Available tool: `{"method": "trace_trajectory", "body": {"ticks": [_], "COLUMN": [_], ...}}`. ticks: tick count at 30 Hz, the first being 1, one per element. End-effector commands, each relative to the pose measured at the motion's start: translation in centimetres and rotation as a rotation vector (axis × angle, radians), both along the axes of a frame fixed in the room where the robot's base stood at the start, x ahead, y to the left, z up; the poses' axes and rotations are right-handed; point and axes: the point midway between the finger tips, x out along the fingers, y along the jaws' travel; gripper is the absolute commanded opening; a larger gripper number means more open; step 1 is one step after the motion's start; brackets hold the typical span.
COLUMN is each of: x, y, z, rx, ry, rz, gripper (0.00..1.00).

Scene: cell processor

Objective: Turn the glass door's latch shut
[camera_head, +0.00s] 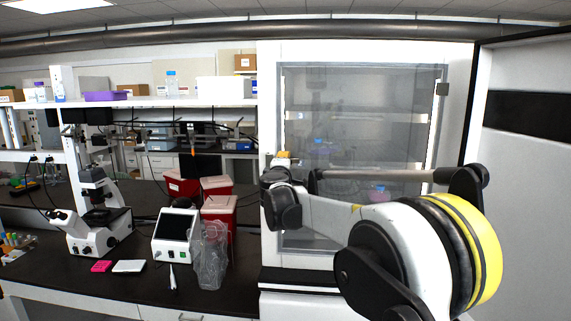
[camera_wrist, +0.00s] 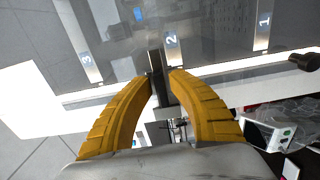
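The glass door (camera_head: 355,90) of the white cabinet stands across the cabinet's front in the head view and looks closed in its frame. Its shelves show through the glass. The latch (camera_wrist: 157,66) is a dark bar at the door's edge in the wrist view. My gripper (camera_wrist: 161,76) has its two yellow fingers on either side of the latch, with the tips close against it. In the head view my gripper (camera_head: 284,158) is at the left edge of the glass door, and my wrist hides the latch there.
A large outer door (camera_head: 525,155) stands open at the right. To the left, a dark bench (camera_head: 105,284) holds a microscope (camera_head: 93,225), a small white device (camera_head: 175,234), red bins (camera_head: 218,210) and a clear bag (camera_head: 211,258). The dark knob (camera_wrist: 305,62) sticks out near the frame.

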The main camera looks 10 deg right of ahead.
Motion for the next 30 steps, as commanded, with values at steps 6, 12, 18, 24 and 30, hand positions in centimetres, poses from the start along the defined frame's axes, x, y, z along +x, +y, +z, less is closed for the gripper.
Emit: {"method": "trace_trajectory", "body": {"ticks": [6, 12, 18, 24, 30], "x": [0.0, -1.0, -4.9, -8.9, -11.1], "y": [0.0, 0.4, 1.7, 2.9, 3.6], "z": [0.0, 0.0, 0.0, 0.0, 0.0], "rx": [0.0, 0.0, 0.0, 0.0, 0.0], "ry": [0.0, 0.0, 0.0, 0.0, 0.0], "rz": [0.0, 0.001, 0.002, 0.001, 0.0], "gripper": [0.22, 0.22, 0.22, 0.22, 0.22]}}
